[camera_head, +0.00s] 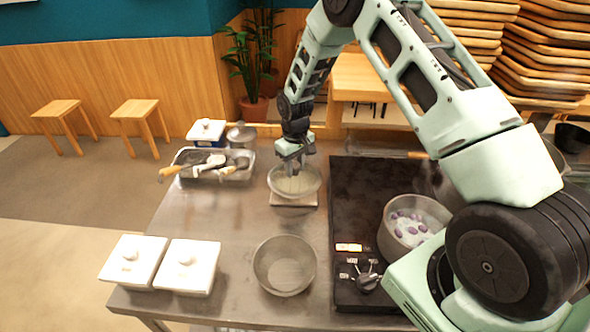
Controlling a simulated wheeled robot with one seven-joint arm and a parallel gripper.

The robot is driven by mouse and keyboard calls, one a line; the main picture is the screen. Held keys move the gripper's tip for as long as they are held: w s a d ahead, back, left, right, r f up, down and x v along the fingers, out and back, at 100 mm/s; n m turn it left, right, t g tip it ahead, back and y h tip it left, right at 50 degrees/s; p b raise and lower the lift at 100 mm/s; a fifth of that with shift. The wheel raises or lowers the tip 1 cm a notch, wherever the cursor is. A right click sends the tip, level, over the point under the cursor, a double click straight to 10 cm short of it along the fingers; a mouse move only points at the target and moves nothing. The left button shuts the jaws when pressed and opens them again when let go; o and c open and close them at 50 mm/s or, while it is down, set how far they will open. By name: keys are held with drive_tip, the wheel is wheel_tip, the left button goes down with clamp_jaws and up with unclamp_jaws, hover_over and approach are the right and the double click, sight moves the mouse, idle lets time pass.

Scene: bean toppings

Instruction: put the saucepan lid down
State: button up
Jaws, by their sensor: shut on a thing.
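My gripper (291,170) points down over the back middle of the steel table. It is shut on the saucepan lid (309,185), a round, pale see-through disc with a thin rim. The fingers hide the lid's knob. The lid is right above a small square board (294,201); I cannot tell whether it touches the board or anything on it. The saucepan (393,242) stands uncovered on the dark stove at the right, with pale liquid and several purple beans inside.
An empty metal bowl (284,265) stands at the front middle. Two white lidded boxes (134,262) are at front left. A metal tray (240,174) with utensils is at back left. The stove (352,210) borders the board's right.

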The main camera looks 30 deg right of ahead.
drive_tip(key=shift+f, duration=1.2)
drive_tip(key=shift+f, duration=0.2)
drive_tip(key=o, duration=1.1)
drive_tip(key=shift+o, duration=0.2)
